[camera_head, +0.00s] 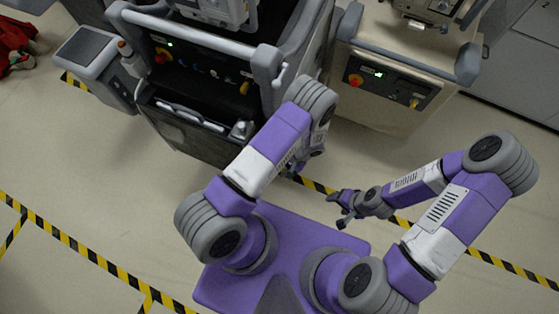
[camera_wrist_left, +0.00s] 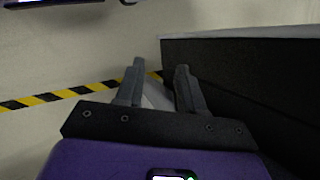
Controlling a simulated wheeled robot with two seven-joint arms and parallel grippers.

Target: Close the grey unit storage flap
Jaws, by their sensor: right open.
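The grey unit (camera_head: 215,38) stands at the top of the head view, with a pale handle bar across its front. Its dark storage compartment (camera_head: 165,108) is open, with items showing inside; the dark flap (camera_head: 185,138) appears lowered at its front. My left gripper is mostly hidden behind its own arm in the head view, near the unit's lower right corner. In the left wrist view my left gripper (camera_wrist_left: 160,80) has its fingers apart, beside a dark panel (camera_wrist_left: 240,70) with a grey top edge. My right gripper (camera_head: 342,207) is open and empty above the floor, away from the unit.
A beige cart (camera_head: 390,80) with a red knob stands right of the grey unit. A grey side box (camera_head: 88,50) juts out at the unit's left. Yellow-black tape (camera_head: 90,255) marks the floor, which is clear at the lower left. Grey cabinets (camera_head: 520,60) line the right.

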